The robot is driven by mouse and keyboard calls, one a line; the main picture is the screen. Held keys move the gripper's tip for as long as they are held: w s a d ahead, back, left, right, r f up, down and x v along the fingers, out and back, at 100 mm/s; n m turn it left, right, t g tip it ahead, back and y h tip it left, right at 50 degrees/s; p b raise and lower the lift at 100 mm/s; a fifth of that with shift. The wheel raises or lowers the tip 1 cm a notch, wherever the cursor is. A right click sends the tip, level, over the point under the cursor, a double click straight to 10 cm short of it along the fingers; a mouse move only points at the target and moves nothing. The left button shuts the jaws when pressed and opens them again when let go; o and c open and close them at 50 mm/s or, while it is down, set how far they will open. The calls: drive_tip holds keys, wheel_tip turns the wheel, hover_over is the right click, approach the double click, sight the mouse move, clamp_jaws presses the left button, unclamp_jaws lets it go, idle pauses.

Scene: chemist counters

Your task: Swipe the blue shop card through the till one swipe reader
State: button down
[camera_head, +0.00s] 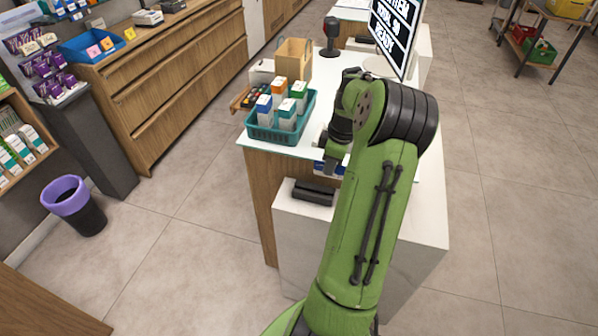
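My gripper (334,158) points down over the near part of the till counter, below the black wrist of my green arm. A small blue and white piece (330,169) shows right under its fingertips. It may be the blue shop card, but too little shows to be sure. I cannot tell whether the fingers hold it. A low black block with a slot-like groove (313,193), which looks like the swipe reader, sits on the lower white ledge, below and left of the gripper. The till screen (395,32) stands at the back, its text partly cut off.
A teal basket of boxes (262,134) stands on the counter left of my gripper. Behind it are a cardboard bag (293,62) and a black scanner on a stand (331,36). The white ledge (425,215) is clear to the right of my arm. A purple-rimmed bin (66,196) stands on the floor.

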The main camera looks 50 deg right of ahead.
drive_tip(key=shift+f+b, duration=2.55)
drive_tip(key=shift+f, duration=0.5)
drive_tip(key=shift+r, duration=0.1)
drive_tip(key=shift+r+p, duration=0.1)
drive_tip(key=shift+p, duration=0.2)
drive_tip(key=shift+f+b, duration=1)
drive_tip(key=shift+f, duration=0.55)
drive_tip(key=shift+w+a+p, duration=0.1)
drive_tip(key=shift+w+a, duration=0.15)
drive_tip(key=shift+w, duration=0.4)
drive_tip(key=shift+w+a+p, duration=0.1)
drive_tip(key=shift+w+a, duration=0.2)
drive_tip(key=shift+w, duration=0.3)
drive_tip(key=shift+w+a+p, duration=0.1)
drive_tip(key=shift+w+a, duration=0.15)
drive_tip(key=shift+w, duration=0.4)
